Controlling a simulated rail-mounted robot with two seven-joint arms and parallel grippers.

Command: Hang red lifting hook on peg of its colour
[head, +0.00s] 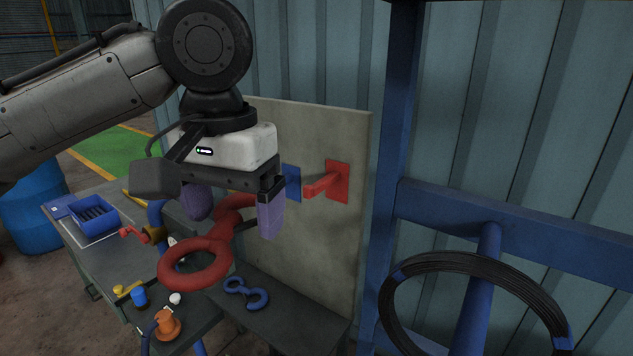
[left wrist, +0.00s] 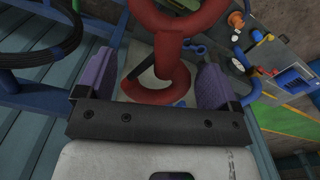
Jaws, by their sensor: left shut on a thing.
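My left gripper (head: 234,211) is shut on the red lifting hook (head: 197,262), in front of the upright board. The hook's thick ring hangs out below and left of the fingers in the head view. In the left wrist view the hook (left wrist: 170,45) runs between the two purple fingers (left wrist: 155,84), with its curved end near the palm. The red peg (head: 323,183) sticks out of a red plate on the board, right of the gripper and apart from the hook. My right gripper is not in view.
A blue plate (head: 291,181) shows on the board (head: 330,240), partly behind the gripper. A blue hook (head: 246,291) lies on the dark bench below. A blue frame post (head: 398,120) and a black cable coil (head: 395,300) stand right. A blue bin (head: 94,214) is left.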

